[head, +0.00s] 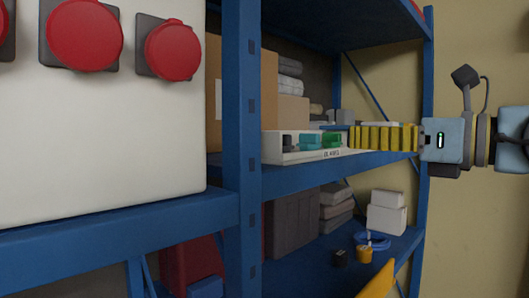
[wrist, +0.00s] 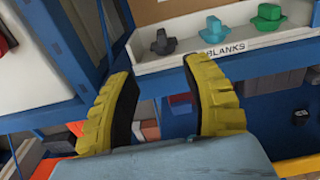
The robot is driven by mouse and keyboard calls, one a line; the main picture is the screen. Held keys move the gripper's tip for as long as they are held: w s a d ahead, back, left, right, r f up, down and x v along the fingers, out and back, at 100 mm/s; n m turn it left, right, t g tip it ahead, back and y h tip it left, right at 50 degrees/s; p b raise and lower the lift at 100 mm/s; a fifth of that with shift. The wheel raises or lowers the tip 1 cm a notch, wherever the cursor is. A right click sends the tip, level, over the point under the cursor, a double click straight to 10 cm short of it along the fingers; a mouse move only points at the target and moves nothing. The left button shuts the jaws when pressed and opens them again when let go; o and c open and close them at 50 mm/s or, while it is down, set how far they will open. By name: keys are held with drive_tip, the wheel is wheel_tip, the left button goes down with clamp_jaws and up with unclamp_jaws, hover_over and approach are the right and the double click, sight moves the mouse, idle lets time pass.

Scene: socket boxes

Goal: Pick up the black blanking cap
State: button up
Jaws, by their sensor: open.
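A dark grey to black cap (wrist: 162,42), which looks like the black blanking cap, stands in a white tray (wrist: 176,62) labelled BLANKS. A teal cap (wrist: 214,30) and a green cap (wrist: 268,17) stand to its right. In the head view the tray (head: 300,156) is on the middle shelf, with the teal cap (head: 309,141) and green cap (head: 331,141). My gripper (wrist: 160,73) is open and empty, its yellow fingers apart, with the dark cap beyond the gap between them. In the head view my gripper (head: 352,138) reaches in from the right at shelf height.
Blue shelf posts (head: 242,120) stand left of the tray. A white panel with red round covers (head: 172,50) is further left. Cardboard boxes (head: 292,110) are behind the tray. The lower shelf holds a small black item (head: 340,257), a yellow item (head: 364,254) and white boxes (head: 386,215).

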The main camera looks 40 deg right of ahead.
drive_tip(key=w+p, duration=0.1)
drive_tip(key=w, duration=0.2)
drive_tip(key=w+p, duration=0.1)
drive_tip(key=w, duration=0.3)
drive_tip(key=w+a+p, duration=0.1)
drive_tip(key=w, duration=0.3)
drive_tip(key=shift+r+p, duration=0.25)
drive_tip(key=shift+p, duration=0.05)
drive_tip(key=shift+w+a+f+p, duration=0.15)
drive_tip(key=shift+w+p, duration=0.3)
drive_tip(key=shift+w, duration=0.55)
drive_tip(key=shift+w+a+p, duration=0.2)
drive_tip(key=shift+w+p, duration=0.25)
drive_tip(key=shift+w, duration=0.55)
drive_tip(key=shift+w+a+f+p, duration=0.15)
drive_tip(key=shift+w+p, duration=0.3)
drive_tip(key=shift+w, duration=0.55)
drive_tip(key=shift+r, duration=0.1)
clamp_jaws()
